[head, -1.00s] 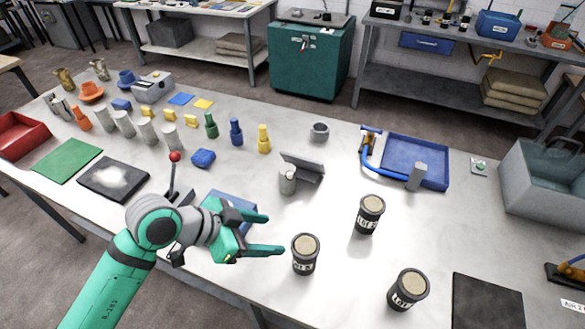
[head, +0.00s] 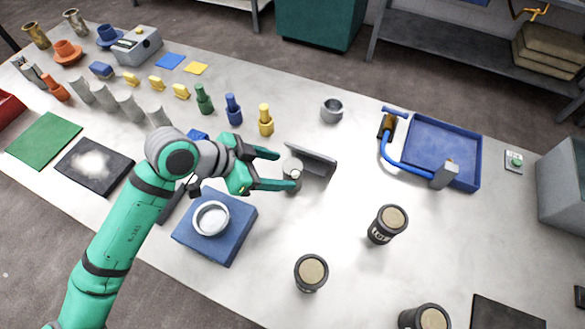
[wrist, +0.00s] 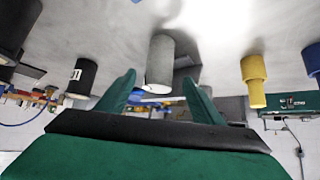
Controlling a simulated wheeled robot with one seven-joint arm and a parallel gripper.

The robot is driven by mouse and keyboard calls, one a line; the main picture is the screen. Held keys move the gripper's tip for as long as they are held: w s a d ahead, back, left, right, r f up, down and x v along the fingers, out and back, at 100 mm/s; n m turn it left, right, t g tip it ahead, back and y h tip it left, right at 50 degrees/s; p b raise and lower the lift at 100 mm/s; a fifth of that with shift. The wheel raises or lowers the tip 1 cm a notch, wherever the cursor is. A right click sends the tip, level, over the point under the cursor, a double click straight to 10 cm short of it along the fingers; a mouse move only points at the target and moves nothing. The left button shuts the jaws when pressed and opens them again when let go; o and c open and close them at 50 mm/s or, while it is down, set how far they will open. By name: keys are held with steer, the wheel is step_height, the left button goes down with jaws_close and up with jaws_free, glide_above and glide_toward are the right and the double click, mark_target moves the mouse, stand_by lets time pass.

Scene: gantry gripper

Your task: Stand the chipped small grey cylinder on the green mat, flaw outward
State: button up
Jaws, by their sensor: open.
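A small grey cylinder (head: 291,165) stands by a grey angled plate (head: 318,160) in the middle of the table. My gripper (head: 288,170) is open, with its fingers reaching to either side of it. In the wrist view, the picture is upside down and the cylinder (wrist: 160,60) shows ahead, between my two fingertips (wrist: 160,98). I cannot tell if they touch it. A chip on it cannot be made out. The green mat (head: 43,140) lies flat and bare at the far left.
A blue block (head: 225,245) with a round silvery dish (head: 210,218) is below my arm. A dark mat with a white patch (head: 93,165) lies beside the green mat. Several grey cylinders (head: 130,107) stand behind them. Black-sided pots (head: 388,223) stand to the right.

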mark_target(290, 171)
steer(key=x, duration=0.4)
steer(key=shift+d+f, duration=0.1)
steer(key=shift+d, duration=0.25)
steer(key=shift+x, duration=2.2)
steer(key=shift+d, duration=0.1)
steer(key=shift+c, duration=0.4)
steer(key=c, duration=1.4)
steer(key=shift+w, duration=0.1)
jaws_close()
